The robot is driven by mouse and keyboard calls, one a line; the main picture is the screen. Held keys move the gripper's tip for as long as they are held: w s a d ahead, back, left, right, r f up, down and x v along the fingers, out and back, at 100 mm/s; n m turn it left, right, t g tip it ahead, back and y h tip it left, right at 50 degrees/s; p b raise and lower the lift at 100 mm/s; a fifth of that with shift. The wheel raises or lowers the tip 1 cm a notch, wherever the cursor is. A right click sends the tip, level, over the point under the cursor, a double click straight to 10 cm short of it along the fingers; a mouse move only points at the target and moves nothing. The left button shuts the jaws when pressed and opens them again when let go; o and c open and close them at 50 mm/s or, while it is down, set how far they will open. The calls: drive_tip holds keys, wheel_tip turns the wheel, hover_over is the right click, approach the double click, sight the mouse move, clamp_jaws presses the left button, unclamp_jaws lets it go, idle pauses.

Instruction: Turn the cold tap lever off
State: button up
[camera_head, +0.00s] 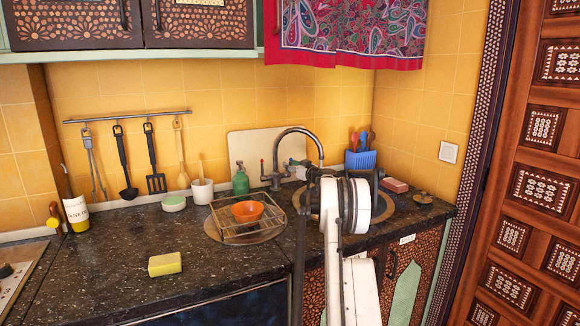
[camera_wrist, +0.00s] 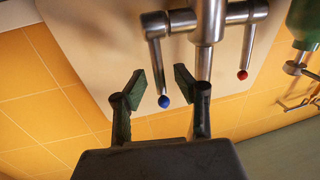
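The tap in the head view has a dark, arched spout (camera_head: 305,132) and stands behind the worktop's sink area. In the wrist view its metal body (camera_wrist: 208,25) shows close up. The cold tap lever (camera_wrist: 156,65) is a metal rod with a blue ball tip. The hot lever (camera_wrist: 248,48) has a red tip and stands to its right. My gripper (camera_wrist: 160,84) is open and empty, with its two dark finger pads on either side of the blue tip in the picture. I cannot tell whether a pad touches the lever. My arm hides much of the sink in the head view.
A wire rack (camera_head: 238,225) with an orange bowl (camera_head: 247,211) stands left of the tap. A green bottle (camera_head: 240,180) is close to the tap. A blue caddy (camera_head: 361,159) stands at its right. A yellow sponge (camera_head: 165,264) lies on the front worktop.

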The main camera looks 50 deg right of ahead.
drive_tip(key=shift+w, duration=0.3)
drive_tip(key=shift+c, duration=0.2)
clamp_jaws()
